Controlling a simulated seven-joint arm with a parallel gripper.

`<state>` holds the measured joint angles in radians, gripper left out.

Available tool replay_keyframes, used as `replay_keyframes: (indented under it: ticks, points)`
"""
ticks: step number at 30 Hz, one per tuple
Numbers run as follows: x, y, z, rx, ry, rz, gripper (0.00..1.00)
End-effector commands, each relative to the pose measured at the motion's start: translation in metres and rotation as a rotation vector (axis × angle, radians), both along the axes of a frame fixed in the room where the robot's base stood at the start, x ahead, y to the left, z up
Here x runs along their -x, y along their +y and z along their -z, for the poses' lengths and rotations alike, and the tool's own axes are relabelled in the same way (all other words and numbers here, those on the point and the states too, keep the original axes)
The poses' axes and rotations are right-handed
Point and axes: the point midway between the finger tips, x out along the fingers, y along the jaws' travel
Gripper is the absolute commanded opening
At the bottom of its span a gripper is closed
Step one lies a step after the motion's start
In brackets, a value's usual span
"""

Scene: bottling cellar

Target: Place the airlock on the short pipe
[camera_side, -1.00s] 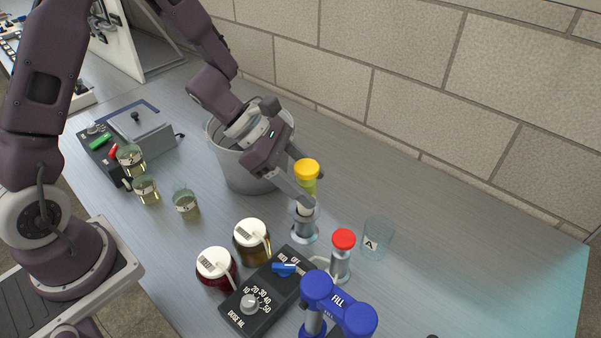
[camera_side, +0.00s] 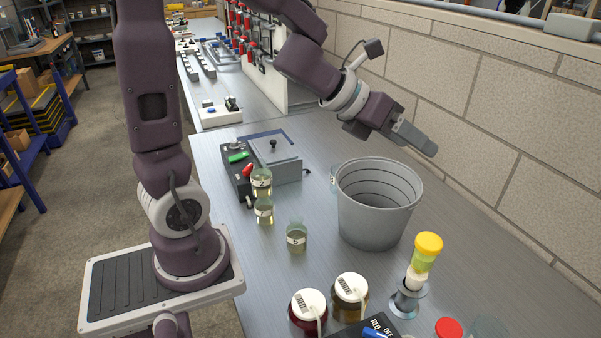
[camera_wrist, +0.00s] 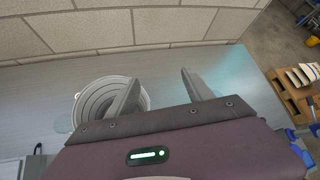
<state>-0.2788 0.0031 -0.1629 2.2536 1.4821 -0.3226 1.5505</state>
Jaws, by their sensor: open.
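The airlock (camera_side: 423,257), with a yellow cap, a clear yellow-green body and a white lower part, stands on a grey metal pipe (camera_side: 406,303) at the lower right of the side view. It leans slightly in the picture; I cannot tell how deep it sits. A red cap (camera_side: 448,328) shows to its right at the bottom edge, with what is below it cut off. My gripper (camera_side: 424,142) is high above the bench beyond the grey bucket, well apart from the airlock. In the wrist view my gripper (camera_wrist: 158,92) is open, with nothing between its fingers.
The grey bucket (camera_side: 376,230) stands between my gripper and the airlock; it also shows in the wrist view (camera_wrist: 78,113). Two white-lidded jars (camera_side: 309,303) (camera_side: 350,288) and a dosing box (camera_side: 381,328) are near the airlock. Several small glasses (camera_side: 296,238) stand left. A block wall runs behind.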

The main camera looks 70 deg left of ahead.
Motion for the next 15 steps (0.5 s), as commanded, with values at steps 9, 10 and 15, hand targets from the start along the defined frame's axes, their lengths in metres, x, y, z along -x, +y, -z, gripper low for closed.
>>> replay_keyframes:
  ticks: [9,10,15]
  points:
    - [0.195,0.026,-0.020,1.695,0.199,-1.943,0.60]
    - [0.209,0.016,-0.016,1.772,0.251,-2.037,0.60]
    - [0.243,-0.013,-0.008,1.927,0.401,-2.279,0.60]
